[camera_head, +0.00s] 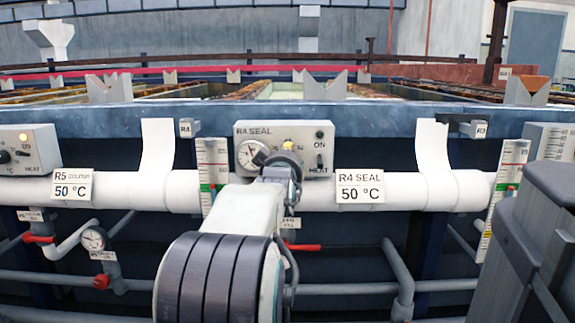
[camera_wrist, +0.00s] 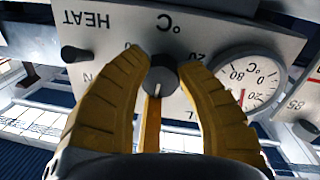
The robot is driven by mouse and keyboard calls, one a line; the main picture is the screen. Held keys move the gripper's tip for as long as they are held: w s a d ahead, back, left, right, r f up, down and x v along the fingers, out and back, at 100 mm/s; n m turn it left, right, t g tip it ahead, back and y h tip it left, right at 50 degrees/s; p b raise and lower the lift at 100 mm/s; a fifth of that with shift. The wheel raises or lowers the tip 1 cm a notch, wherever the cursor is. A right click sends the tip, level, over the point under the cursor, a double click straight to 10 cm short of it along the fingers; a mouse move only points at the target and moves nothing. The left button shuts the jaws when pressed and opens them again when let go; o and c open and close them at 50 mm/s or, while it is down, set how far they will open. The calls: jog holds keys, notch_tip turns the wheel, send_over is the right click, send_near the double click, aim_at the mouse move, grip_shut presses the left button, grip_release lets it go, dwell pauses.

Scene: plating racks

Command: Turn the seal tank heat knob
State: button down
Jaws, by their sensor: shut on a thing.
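The R4 SEAL control box (camera_head: 262,131) is a pale panel on the tank's front rail, straight ahead in the head view. It has a round gauge (camera_head: 252,154) on its left and a HEAT switch (camera_head: 319,161) on its right. My gripper (camera_wrist: 162,70) has yellow fingers closed around the knob from both sides. In the head view my wrist hides the knob.
A R4 SEAL 50 °C sign (camera_head: 360,186) hangs on the white pipe to the right. Level gauges (camera_head: 212,170) stand on both sides. Another HEAT box (camera_head: 28,150) is at the far left. Pipes with red valve handles (camera_head: 102,281) run below.

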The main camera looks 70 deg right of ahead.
jog(key=shift+m, duration=0.4)
jog(key=c, duration=1.1)
grip_release()
jog(key=shift+d, duration=0.1)
